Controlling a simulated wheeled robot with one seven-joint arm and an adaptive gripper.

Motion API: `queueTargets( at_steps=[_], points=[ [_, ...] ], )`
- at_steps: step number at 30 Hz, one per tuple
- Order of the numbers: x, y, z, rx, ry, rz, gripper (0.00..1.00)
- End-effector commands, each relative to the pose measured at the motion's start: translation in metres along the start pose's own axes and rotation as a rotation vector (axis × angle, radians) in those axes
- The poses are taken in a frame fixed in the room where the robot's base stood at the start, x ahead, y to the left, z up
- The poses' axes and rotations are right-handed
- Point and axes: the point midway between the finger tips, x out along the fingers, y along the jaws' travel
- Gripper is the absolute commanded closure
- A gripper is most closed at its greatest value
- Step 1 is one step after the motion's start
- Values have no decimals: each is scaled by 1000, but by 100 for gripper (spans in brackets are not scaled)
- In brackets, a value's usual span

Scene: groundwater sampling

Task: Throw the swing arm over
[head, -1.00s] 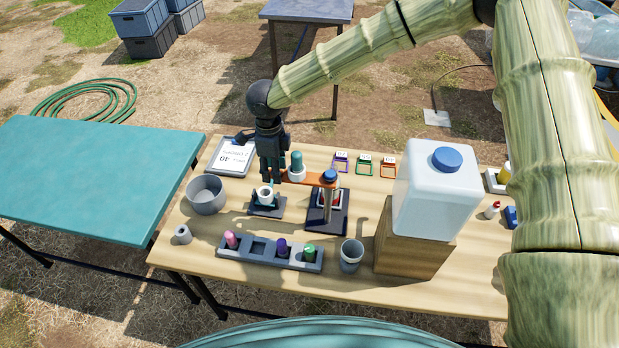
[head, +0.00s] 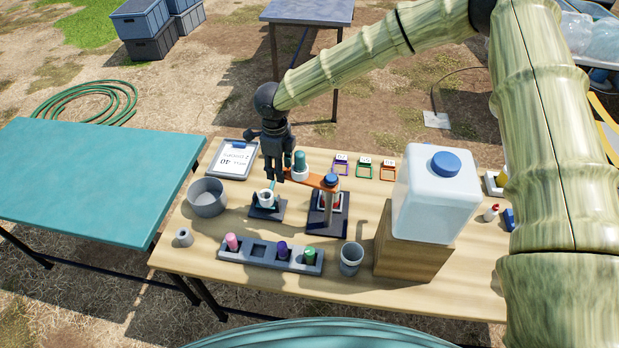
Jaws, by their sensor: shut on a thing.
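The orange swing arm (head: 314,180) reaches left from a post with a blue cap (head: 331,179). A teal-topped white bottle-like piece (head: 300,168) stands on the arm. My gripper (head: 274,178) points down at the arm's left end and is shut on it; the fingers partly hide the contact. The post stands on a dark base (head: 326,226). In front of and below the gripper is a small dark stand with a white cup (head: 266,199) in it, and a thin teal piece slants up from there.
A grey bowl (head: 207,197) and a tablet (head: 232,158) lie to the left. A grey rack (head: 270,254) with coloured caps and a grey cup (head: 351,259) are in front. A white jug (head: 437,195) on a wooden block blocks the right. Coloured frames (head: 364,168) stand behind.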

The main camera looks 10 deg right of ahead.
Motion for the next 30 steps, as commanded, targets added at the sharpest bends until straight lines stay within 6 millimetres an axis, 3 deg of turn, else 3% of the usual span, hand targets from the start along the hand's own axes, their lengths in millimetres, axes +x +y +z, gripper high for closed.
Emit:
queueTargets(
  at_steps=[15, 30],
  points=[
    [0, -44, -4, 292, 2, 0, 77],
    [-1, -54, -7, 356, -1, -1, 77]
  ],
)
